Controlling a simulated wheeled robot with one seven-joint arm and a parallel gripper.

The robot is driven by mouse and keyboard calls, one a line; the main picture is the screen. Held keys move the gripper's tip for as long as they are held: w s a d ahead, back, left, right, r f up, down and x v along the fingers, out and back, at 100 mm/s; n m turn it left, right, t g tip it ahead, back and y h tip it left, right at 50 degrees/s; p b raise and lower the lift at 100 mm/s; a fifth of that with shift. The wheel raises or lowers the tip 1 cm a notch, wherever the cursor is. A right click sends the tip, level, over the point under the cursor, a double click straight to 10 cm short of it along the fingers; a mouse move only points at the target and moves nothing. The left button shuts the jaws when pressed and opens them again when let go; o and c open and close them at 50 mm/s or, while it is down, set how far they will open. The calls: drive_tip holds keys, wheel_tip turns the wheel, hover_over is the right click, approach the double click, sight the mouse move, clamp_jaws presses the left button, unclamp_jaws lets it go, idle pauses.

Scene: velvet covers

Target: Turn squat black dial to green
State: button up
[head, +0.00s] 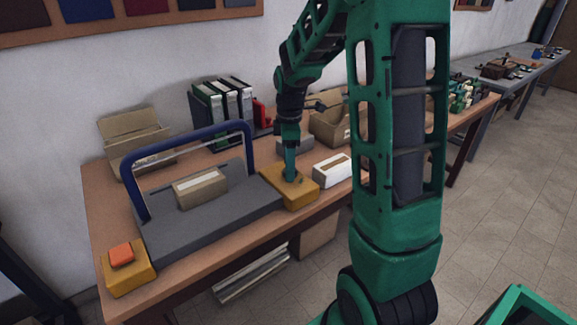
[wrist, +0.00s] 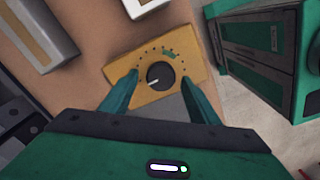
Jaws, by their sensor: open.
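The squat black dial (wrist: 160,76) sits on a yellow box (wrist: 186,58) in the wrist view. Its white pointer line points to the lower left. A ring of dark tick marks surrounds it, and a green arc (wrist: 169,55) lies at its upper right. My gripper (wrist: 156,77) is open, with one finger on each side of the dial; I cannot tell whether they touch it. In the head view my gripper (head: 291,178) is over the yellow box (head: 303,194), and the dial is mostly hidden.
A grey machine with a blue hoop (head: 126,170) holds a cardboard box (head: 200,188). A yellow box with an orange button (head: 121,253) is at the bench's front left. A white carton (head: 333,170) stands close to the right of the dial box. Binders (head: 222,108) stand behind.

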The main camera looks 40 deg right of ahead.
drive_tip(key=shift+f, duration=0.4)
